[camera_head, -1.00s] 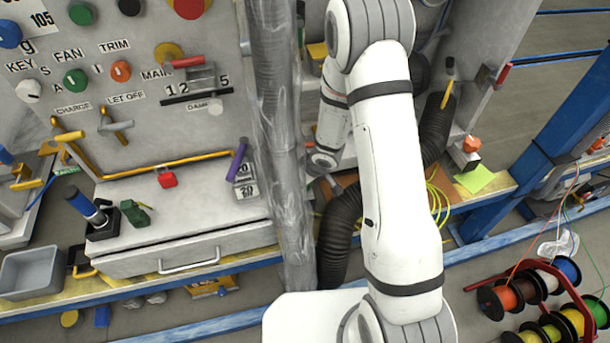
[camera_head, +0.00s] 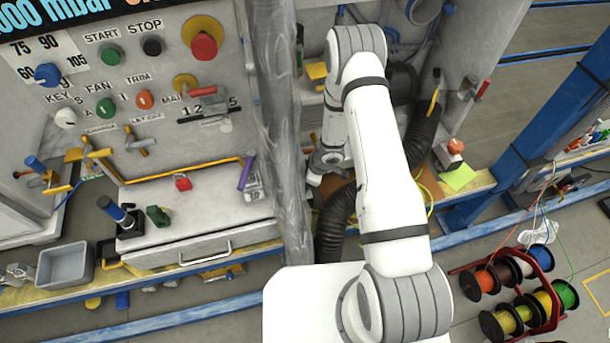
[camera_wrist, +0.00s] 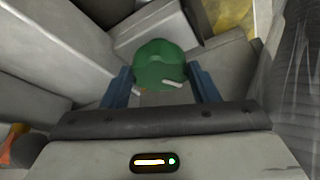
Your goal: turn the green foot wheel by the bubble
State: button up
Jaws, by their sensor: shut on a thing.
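The green foot wheel (camera_wrist: 160,55) is a faceted green knob in the wrist view, at the top middle. My gripper (camera_wrist: 161,84) has a blue finger on each side of it and is shut on it. Small pale tips show at the wheel's lower edge. In the head view my gripper is hidden behind the pillar and my own arm, and I cannot make out the wheel there. I cannot make out the bubble in either view.
A grey wrapped pillar (camera_head: 277,120) stands left of my arm, and a black ribbed hose (camera_head: 336,222) hangs beside it. The control panel (camera_head: 150,62) and a drawer bench (camera_head: 185,255) are at left. Cable spools (camera_head: 519,283) stand at lower right.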

dwell(0.3)
jog(key=o, duration=0.9)
jog(key=shift+o, duration=0.2)
jog(key=v, duration=0.7)
jog(key=shift+r, duration=0.35)
jog(key=shift+d, duration=0.15)
